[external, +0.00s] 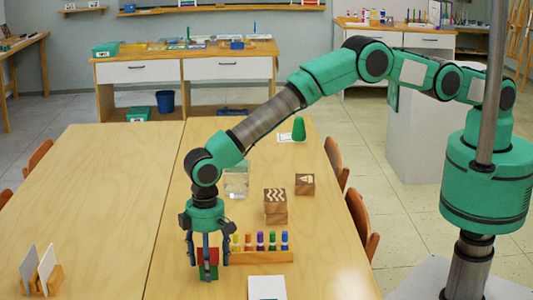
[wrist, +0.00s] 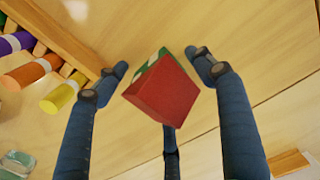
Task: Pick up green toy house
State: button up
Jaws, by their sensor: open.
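The green toy house (external: 212,271) stands on the light wooden table, small and with a red roof. In the wrist view its red roof (wrist: 163,92) fills the middle, with a strip of green and white wall showing along its upper left edge. My gripper (external: 208,264) points down over the house with its fingers spread around it. The gripper (wrist: 160,64) is open in the wrist view, with wood visible between the fingers and the roof. The fingers hide part of the house in the external view.
A wooden rack (external: 262,257) of coloured markers stands just right of the house. Stacked carved blocks (external: 275,207), another block (external: 305,184), a glass jar (external: 236,182) and a green cone (external: 298,129) are farther back. A white card (external: 266,288) lies in front. The table's left half is mostly clear.

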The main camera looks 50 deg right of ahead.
dwell(0.5)
jog(key=c, duration=1.2)
jog(key=shift+r+p, duration=0.65)
jog(key=shift+r, duration=4.35)
